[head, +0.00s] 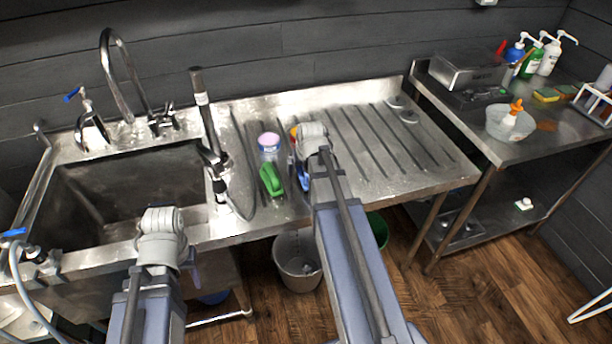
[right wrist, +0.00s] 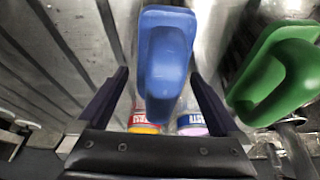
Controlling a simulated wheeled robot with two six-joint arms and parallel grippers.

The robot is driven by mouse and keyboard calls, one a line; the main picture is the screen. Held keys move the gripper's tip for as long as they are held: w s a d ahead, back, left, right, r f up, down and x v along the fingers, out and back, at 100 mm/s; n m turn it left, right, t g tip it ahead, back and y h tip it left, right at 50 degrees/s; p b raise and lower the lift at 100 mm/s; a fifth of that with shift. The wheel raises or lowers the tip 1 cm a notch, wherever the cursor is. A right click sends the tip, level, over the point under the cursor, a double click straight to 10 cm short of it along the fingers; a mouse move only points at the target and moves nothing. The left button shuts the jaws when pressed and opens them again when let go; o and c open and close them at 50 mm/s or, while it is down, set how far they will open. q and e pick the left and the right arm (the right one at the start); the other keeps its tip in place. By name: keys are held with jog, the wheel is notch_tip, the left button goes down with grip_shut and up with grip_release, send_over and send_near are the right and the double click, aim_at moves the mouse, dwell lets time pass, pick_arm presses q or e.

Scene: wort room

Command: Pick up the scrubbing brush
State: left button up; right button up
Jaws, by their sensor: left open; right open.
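A blue scrubbing brush with a raised handle (right wrist: 167,50) lies on the ribbed steel drainboard; a little of it shows in the head view (head: 304,178), mostly behind my right arm. My right gripper (right wrist: 160,82) is open, its two dark fingers on either side of the blue brush, not closed on it. A similar green brush (head: 271,180) lies to the left of it, and to its right in the right wrist view (right wrist: 283,78). My left gripper (head: 190,262) is open and empty in front of the sink; its fingers show only partly.
A tub with a pink top (head: 269,143) stands behind the green brush; a tub with a yellow top (right wrist: 145,127) is beside it. The sink (head: 130,190) and hose tap are left. A steel table (head: 465,125) with bottles is right. The drainboard's right half is mostly clear.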

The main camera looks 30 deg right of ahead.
jog(key=shift+c, duration=0.4)
jog(key=c, duration=1.4)
jog(key=shift+r, duration=0.1)
notch_tip(320, 180, up, 10)
jog(key=p, duration=1)
